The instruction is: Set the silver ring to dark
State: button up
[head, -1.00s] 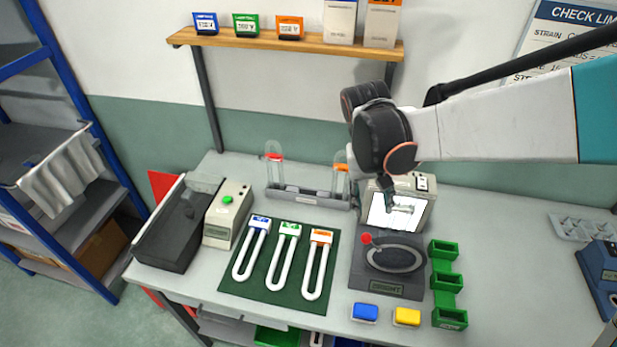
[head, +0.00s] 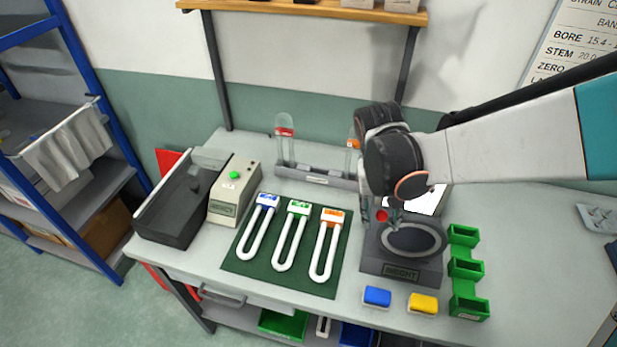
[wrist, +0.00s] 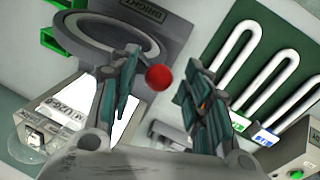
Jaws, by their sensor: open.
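The silver ring (head: 440,240) lies flat on a dark grey block (head: 372,266), whose front plate seems to read BRIGHT. A red ball knob (head: 381,215) sits at the ring's left edge. In the wrist view the ring (wrist: 88,42) is at upper left and the red knob (wrist: 158,78) is near the middle. My gripper (wrist: 160,60) is open, with one finger on each side of the knob in that view. I cannot tell whether either finger touches it. In the head view my wrist hides most of the fingers, just above the knob.
A lit white screen (head: 428,203) stands behind the ring. Green trays (head: 467,268) stand at its right; blue (head: 377,297) and yellow (head: 423,303) blocks lie in front. A green mat (head: 250,264) with several U-shaped tubes is at left. A tube rack (head: 312,178) stands behind the mat.

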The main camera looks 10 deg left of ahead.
jog(key=shift+w+d+f, duration=0.1)
jog(key=shift+w+f, duration=0.05)
jog(key=shift+f, duration=0.55)
jog(key=shift+c, duration=0.6)
jog(key=shift+d, duration=0.1)
grip_shut()
